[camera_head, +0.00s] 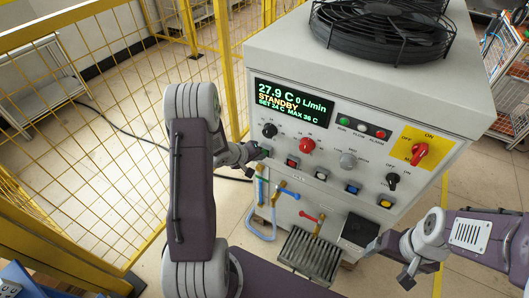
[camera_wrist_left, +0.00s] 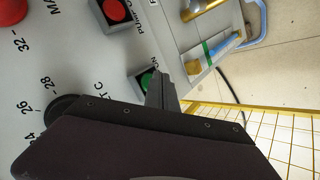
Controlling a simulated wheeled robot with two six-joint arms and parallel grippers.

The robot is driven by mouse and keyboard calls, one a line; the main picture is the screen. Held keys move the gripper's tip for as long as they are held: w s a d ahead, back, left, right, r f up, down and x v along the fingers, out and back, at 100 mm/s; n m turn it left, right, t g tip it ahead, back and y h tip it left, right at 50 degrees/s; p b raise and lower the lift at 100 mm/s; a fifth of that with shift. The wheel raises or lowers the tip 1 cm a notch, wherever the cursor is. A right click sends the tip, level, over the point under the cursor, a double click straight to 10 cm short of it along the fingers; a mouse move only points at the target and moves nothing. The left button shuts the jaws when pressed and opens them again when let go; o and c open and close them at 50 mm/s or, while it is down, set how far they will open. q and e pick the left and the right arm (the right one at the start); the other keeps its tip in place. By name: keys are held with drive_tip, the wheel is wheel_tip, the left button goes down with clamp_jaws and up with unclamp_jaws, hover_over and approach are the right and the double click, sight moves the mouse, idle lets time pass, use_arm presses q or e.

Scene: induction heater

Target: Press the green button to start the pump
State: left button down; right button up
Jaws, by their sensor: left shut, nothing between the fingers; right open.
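The green button (camera_wrist_left: 146,81) sits in a dark square housing on the grey panel of the induction heater (camera_head: 330,140). In the left wrist view part of it is covered by my closed left fingers (camera_wrist_left: 161,90). In the head view my left gripper (camera_head: 259,153) is at the panel's lower left and hides most of the button. It is shut and empty, with its tips at the button; I cannot tell whether they touch. The display (camera_head: 290,96) reads STANDBY and 0 L/min. My right gripper (camera_head: 407,274) is open and empty, low at the right, apart from the panel.
A red button (camera_head: 292,162) is just right of the green one, also in the left wrist view (camera_wrist_left: 116,10). A black knob (camera_head: 270,130) is above. Hoses and valves (camera_head: 278,188) stick out below. A yellow mesh fence (camera_head: 120,120) stands left.

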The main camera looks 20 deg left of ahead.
use_arm(q)
drive_tip(key=shift+w+r+p, duration=0.1)
drive_tip(key=shift+w+p, duration=0.3)
drive_tip(key=shift+w, duration=0.05)
idle(0.3)
drive_tip(key=shift+s, duration=0.1)
idle(0.3)
drive_tip(key=shift+s, duration=0.75)
drive_tip(key=shift+s+a+p, duration=0.15)
drive_tip(key=shift+s, duration=1.1)
drive_tip(key=shift+s+a+p, duration=0.1)
drive_tip(key=shift+s+p, duration=0.05)
drive_tip(key=shift+s, duration=1.1)
drive_tip(key=shift+s, duration=0.1)
drive_tip(key=s+p, duration=0.3)
drive_tip(key=s, duration=0.7)
drive_tip(key=shift+s+a, duration=0.4)
drive_tip(key=shift+a, duration=0.05)
